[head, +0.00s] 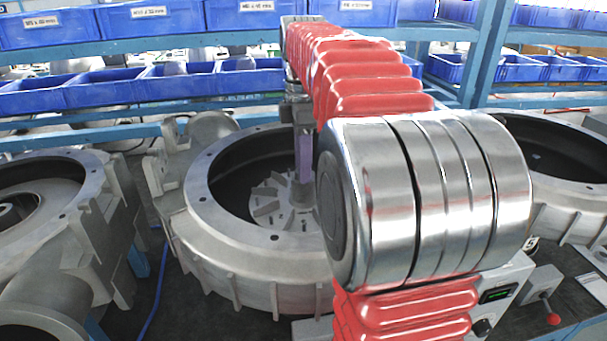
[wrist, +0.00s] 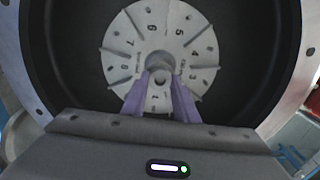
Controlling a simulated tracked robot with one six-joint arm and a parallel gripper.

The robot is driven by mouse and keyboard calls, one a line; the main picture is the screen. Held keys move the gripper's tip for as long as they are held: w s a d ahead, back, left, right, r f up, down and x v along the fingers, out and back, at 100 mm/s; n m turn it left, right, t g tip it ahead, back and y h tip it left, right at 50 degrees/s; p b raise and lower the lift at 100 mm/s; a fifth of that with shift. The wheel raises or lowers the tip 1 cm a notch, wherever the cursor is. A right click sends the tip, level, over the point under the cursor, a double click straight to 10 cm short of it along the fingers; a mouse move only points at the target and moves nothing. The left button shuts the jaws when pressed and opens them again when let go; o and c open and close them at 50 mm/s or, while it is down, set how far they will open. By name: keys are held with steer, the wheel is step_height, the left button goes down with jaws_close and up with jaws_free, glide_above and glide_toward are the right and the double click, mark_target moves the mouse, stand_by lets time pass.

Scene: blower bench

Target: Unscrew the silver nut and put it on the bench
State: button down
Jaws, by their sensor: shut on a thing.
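The middle grey blower housing (head: 255,262) lies open, with a pale numbered impeller disc (head: 268,207) inside. My gripper (head: 304,178) reaches down into it from above, with its purple fingers over the disc's centre. In the wrist view my gripper (wrist: 160,88) is shut on the small silver nut (wrist: 161,76) at the hub of the impeller (wrist: 135,45). The nut is partly hidden between the fingertips. I cannot tell whether it still sits on the thread. The nut is hidden in the head view.
Other blower housings stand at left (head: 75,205) and right (head: 560,205). Blue bins (head: 105,88) fill racks behind. A control box (head: 497,297) and a red-knobbed lever (head: 552,318) are at the front right. Dark bench surface (head: 180,318) shows in front of the middle housing.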

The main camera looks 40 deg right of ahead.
steer(key=n, duration=0.7)
stand_by(0.3)
steer(key=c, duration=1.7)
jaws_free()
